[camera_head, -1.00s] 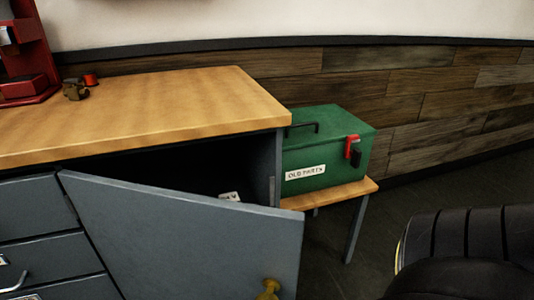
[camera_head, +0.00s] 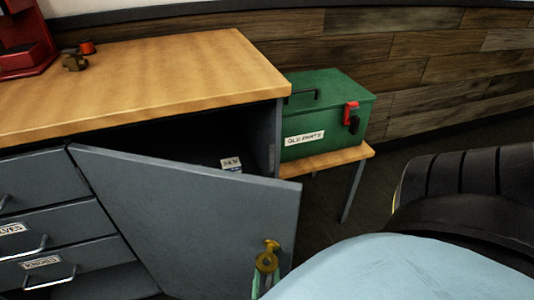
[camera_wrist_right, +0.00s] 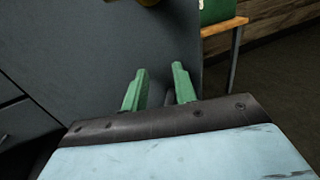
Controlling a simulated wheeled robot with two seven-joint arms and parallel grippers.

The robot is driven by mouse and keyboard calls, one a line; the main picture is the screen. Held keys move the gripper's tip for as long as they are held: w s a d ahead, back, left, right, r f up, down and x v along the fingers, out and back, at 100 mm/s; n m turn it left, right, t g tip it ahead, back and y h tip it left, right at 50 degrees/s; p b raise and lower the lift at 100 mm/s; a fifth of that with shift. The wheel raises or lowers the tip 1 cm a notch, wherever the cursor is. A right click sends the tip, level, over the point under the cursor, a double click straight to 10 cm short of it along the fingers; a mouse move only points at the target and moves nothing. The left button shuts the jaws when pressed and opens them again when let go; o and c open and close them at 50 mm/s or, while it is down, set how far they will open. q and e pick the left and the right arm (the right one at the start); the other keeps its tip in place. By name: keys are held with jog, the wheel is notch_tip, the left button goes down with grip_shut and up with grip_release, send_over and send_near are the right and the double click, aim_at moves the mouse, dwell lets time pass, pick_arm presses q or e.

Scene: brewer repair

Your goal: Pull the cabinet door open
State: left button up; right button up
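The grey cabinet door (camera_head: 190,215) stands partly open, swung out from the cabinet, with a dark interior showing behind its top edge. A brass knob (camera_head: 267,257) sits near the door's free right edge. My right gripper (camera_head: 261,283) is just below the knob in the head view, partly hidden by my pale blue wrist. In the right wrist view, its green fingers (camera_wrist_right: 159,85) are spread apart with nothing between them, in front of the door (camera_wrist_right: 90,50). The knob (camera_wrist_right: 148,2) is at the top edge there, beyond the fingertips. My left gripper is out of view.
A wooden worktop (camera_head: 150,85) covers the cabinet. Drawers (camera_head: 45,220) lie left of the door. A green box (camera_head: 325,115) stands on a small wooden stand (camera_head: 330,160) to the right. A small labelled item (camera_head: 231,165) is inside the cabinet.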

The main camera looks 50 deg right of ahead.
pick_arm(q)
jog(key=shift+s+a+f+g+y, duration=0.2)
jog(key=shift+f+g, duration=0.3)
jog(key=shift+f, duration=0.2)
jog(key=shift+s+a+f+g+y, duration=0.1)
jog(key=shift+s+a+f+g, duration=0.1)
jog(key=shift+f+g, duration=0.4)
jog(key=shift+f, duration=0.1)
